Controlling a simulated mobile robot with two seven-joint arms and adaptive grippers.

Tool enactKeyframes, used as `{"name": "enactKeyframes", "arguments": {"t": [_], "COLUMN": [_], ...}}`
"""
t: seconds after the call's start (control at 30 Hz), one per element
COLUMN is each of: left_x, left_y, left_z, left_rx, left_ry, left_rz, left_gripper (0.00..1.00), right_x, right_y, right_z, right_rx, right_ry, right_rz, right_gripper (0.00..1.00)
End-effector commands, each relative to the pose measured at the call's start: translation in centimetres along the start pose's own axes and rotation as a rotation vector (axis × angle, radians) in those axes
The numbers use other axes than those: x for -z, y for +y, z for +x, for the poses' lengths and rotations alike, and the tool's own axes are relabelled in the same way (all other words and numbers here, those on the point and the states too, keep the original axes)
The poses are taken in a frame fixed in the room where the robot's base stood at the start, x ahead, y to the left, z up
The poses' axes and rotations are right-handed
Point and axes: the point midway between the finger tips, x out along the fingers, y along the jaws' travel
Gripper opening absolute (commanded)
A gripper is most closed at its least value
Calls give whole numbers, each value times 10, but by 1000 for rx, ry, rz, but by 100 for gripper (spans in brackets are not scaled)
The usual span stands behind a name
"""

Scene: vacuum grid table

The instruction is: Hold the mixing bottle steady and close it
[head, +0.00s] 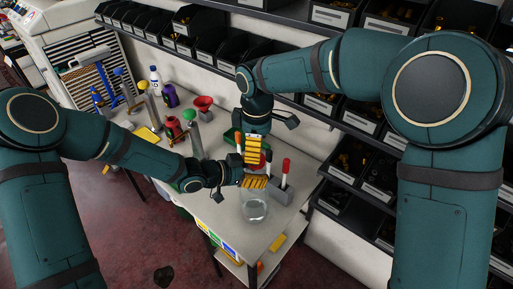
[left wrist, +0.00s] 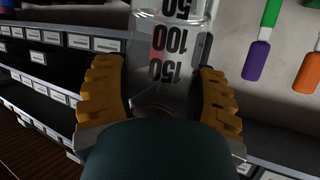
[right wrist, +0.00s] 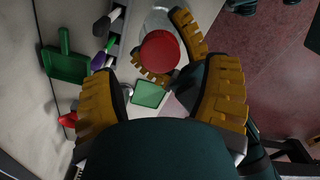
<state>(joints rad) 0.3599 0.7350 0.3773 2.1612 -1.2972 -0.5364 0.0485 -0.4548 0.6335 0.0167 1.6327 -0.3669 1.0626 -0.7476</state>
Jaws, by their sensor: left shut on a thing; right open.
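The clear mixing bottle (head: 255,209) stands near the table's front edge, and its upper part is hidden by my left gripper (head: 255,182). In the left wrist view the bottle (left wrist: 168,65) shows volume marks between the yellow fingers, and my left gripper is shut on it. A round red cap (right wrist: 160,51) shows in the right wrist view, by the left gripper's fingers; I cannot tell whether it is seated on the bottle. My right gripper (head: 253,154) is above the left one, pointing down. In the right wrist view its fingers (right wrist: 163,95) are spread, apart from the cap.
A grey holder with a red-topped tool (head: 284,172) stands close at the right. A red funnel (head: 204,103), a green-topped stand (head: 190,115) and a purple bottle (head: 170,95) stand further left. Shelves of black bins (head: 345,180) bound the table's back and right.

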Motion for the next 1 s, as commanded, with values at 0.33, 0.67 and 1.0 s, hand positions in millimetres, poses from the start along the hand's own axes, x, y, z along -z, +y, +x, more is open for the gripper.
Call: {"name": "enactKeyframes", "arguments": {"t": [0.33,0.67,1.0], "left_x": [0,0,0], "left_y": [0,0,0], "left_z": [0,0,0], "left_rx": [0,0,0], "left_ry": [1,1,1], "left_rz": [0,0,0], "left_gripper": [0,0,0], "right_x": [0,0,0], "right_y": [0,1,0], "right_z": [0,-36,-100], "right_rx": [0,-3,-3], "right_ry": [0,2,2], "right_rz": [0,0,0], "right_gripper": [100,100,100]}}
